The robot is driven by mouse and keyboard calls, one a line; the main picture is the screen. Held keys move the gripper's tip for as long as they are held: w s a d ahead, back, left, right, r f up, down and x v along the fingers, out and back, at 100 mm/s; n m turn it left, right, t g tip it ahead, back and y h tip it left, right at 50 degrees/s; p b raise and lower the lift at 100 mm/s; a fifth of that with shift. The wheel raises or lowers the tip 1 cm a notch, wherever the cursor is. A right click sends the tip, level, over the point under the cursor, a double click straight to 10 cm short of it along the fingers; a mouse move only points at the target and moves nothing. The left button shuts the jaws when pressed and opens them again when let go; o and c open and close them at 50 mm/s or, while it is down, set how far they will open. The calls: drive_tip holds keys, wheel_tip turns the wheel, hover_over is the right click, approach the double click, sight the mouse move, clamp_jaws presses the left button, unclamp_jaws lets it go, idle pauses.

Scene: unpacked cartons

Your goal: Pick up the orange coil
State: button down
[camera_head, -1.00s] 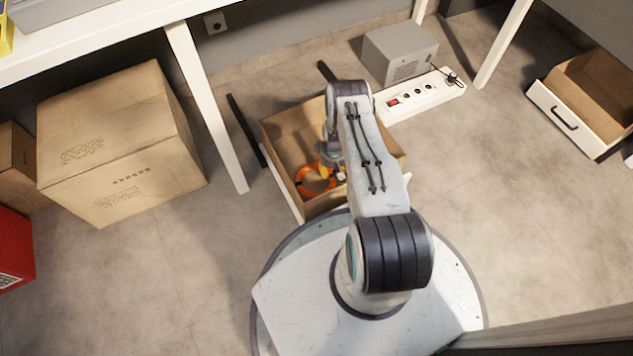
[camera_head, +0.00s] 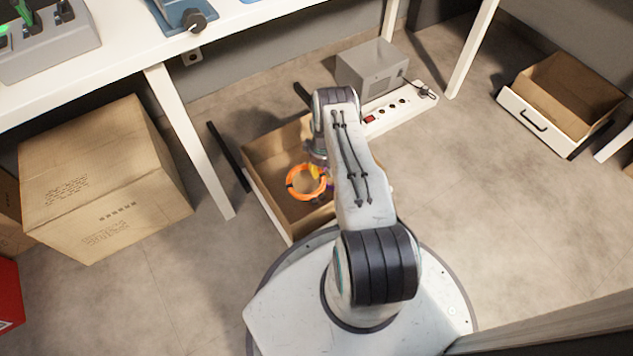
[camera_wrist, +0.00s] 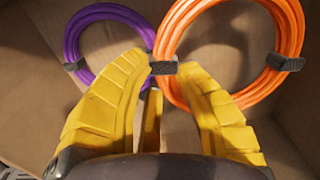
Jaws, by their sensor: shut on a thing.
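The orange coil (camera_head: 293,190) is a ring of cable with dark straps, seen over the open drawer (camera_head: 262,180) in front of my base. My gripper (camera_head: 316,170) reaches down there, partly hidden by my arm. In the wrist view, the yellow fingers of my gripper (camera_wrist: 165,68) are shut on the near left edge of the orange coil (camera_wrist: 292,35), at a dark strap. A purple coil (camera_wrist: 71,42) shows to the left, beyond the left finger. I cannot tell clearly how high the orange coil hangs above the drawer floor.
A white power strip (camera_head: 400,108) and a grey metal box (camera_head: 370,68) stand behind the drawer. A large carton (camera_head: 100,180) is at left, beyond a white table leg (camera_head: 190,140). Another open drawer (camera_head: 550,125) lies at right. The floor between is clear.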

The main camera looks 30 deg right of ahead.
drive_tip(key=w+d+r, duration=0.3)
drive_tip(key=d+r, duration=0.1)
drive_tip(key=d, duration=0.2)
drive_tip(key=shift+w, duration=0.15)
drive_tip(key=shift+d+r, duration=0.1)
drive_tip(key=shift+r, duration=0.05)
idle(0.3)
